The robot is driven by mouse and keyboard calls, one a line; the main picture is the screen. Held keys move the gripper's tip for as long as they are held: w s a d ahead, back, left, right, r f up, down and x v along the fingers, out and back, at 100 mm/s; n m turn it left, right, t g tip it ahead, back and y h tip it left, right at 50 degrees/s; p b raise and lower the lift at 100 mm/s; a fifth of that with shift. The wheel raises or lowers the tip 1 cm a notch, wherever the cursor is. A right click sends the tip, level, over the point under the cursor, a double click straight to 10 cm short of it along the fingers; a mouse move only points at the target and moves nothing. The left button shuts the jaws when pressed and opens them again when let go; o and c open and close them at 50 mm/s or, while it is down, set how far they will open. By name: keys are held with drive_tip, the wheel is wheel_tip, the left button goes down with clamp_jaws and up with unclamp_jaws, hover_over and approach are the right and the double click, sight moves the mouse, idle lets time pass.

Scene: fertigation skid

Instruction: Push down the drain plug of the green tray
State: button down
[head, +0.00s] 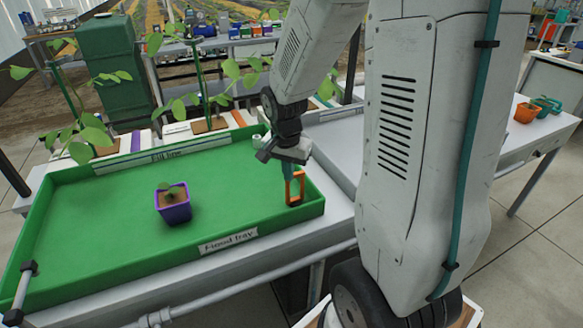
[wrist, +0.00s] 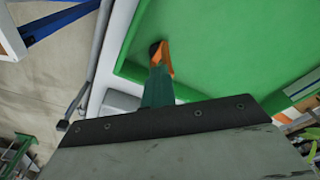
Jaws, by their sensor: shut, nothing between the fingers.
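The green tray (head: 100,224), labelled "Flood tray" on its front wall, lies on a bench across the left and middle of the head view. Its green floor and wall also fill the upper right of the wrist view (wrist: 235,55). My gripper (head: 294,203), with teal fingers and orange tips, points down inside the tray's right end near the front corner. It is shut and empty. In the wrist view, the gripper (wrist: 160,52) is over the tray close to its wall.
A purple pot (head: 174,207) with a seedling stands in the tray, left of my gripper. Leafy plants (head: 90,140) stand behind the tray. A grey tray (head: 335,145) lies to its right. The tray floor between pot and gripper is clear.

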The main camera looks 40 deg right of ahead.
wheel_tip(320, 180, up, 7)
drive_tip(key=a, duration=0.1)
drive_tip(key=shift+s, duration=0.35)
idle(0.6)
drive_tip(key=s+a+r+n, duration=0.4)
drive_tip(key=s+a+n, duration=0.2)
drive_tip(key=s, duration=0.3)
drive_tip(key=s+a+r+n+y, duration=0.1)
drive_tip(key=s+a+r+n, duration=0.4)
drive_tip(key=s, duration=0.4)
drive_tip(key=shift+s+a+r+n+t, duration=0.25)
drive_tip(key=shift+a+n+t, duration=0.15)
drive_tip(key=shift+a+n, duration=0.4)
